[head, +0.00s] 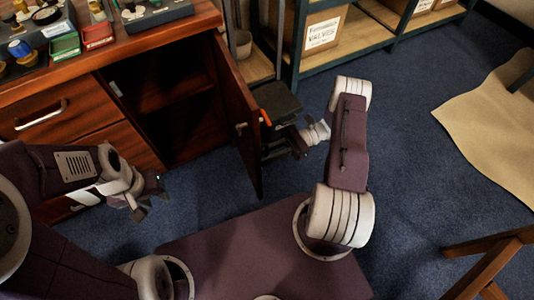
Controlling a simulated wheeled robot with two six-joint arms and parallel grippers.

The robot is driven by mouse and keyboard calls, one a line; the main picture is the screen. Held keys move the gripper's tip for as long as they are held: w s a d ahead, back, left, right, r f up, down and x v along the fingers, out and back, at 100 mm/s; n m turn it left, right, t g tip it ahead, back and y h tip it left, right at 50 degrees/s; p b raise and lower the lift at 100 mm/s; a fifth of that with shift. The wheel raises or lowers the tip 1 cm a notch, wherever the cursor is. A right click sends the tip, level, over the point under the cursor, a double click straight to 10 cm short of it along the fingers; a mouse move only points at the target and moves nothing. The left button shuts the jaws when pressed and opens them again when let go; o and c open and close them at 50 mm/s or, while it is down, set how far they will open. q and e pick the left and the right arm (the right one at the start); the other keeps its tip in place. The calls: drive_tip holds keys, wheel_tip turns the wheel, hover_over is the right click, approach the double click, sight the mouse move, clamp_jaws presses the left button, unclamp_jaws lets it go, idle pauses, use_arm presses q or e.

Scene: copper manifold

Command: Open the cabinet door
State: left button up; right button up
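The wooden cabinet door (236,98) stands wide open, swung out from the right side of the dark cabinet opening (165,95). Its inner face shows, with a small metal fitting (241,127) near its free edge. My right gripper (272,138) is beside the door's outer side, partly hidden by the door. I cannot tell whether it touches the door or how its fingers stand. My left gripper (148,200) is low in front of the cabinet, left of the door and apart from it. Its fingers look spread and empty.
A drawer with a metal handle (42,115) is left of the opening. Fittings and small green and red trays (98,35) lie on the worktop. A shelf with cardboard boxes (325,32) stands behind. A tan mat (495,125) and wooden furniture (490,265) are at right. Blue floor between is clear.

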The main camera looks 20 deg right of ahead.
drive_tip(key=shift+d, duration=0.1)
drive_tip(key=d+p, duration=0.1)
drive_tip(key=d, duration=0.8)
drive_tip(key=shift+w, duration=0.35)
